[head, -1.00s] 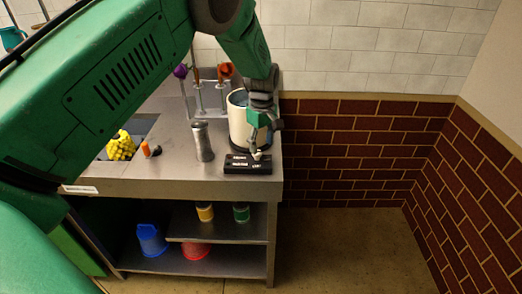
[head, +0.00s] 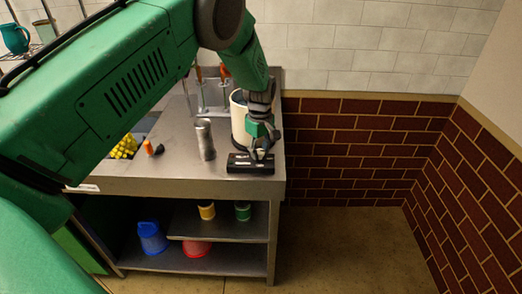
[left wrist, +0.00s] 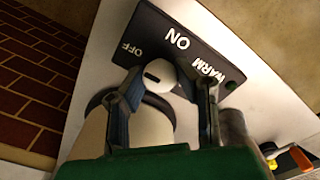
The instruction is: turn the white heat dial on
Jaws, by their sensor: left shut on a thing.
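The black control panel (head: 240,165) lies at the front right corner of the steel counter. In the left wrist view the panel (left wrist: 150,28) carries the white words OFF, ON and WARM. The white heat dial (left wrist: 160,74) sits at its edge, between the fingers of my left gripper (left wrist: 170,88). The fingers are shut on the dial, one on each side. Which word the dial points to is not clear. In the head view my left gripper (head: 262,153) is down at the panel and hides the dial. My right gripper is out of view.
A white cylindrical pot (head: 239,122) stands right behind the panel, close to my gripper. A grey metal cylinder (head: 205,140) stands to the left. Yellow flowers (head: 123,147) and an orange-handled tool (head: 149,147) lie further left. Open floor is to the right.

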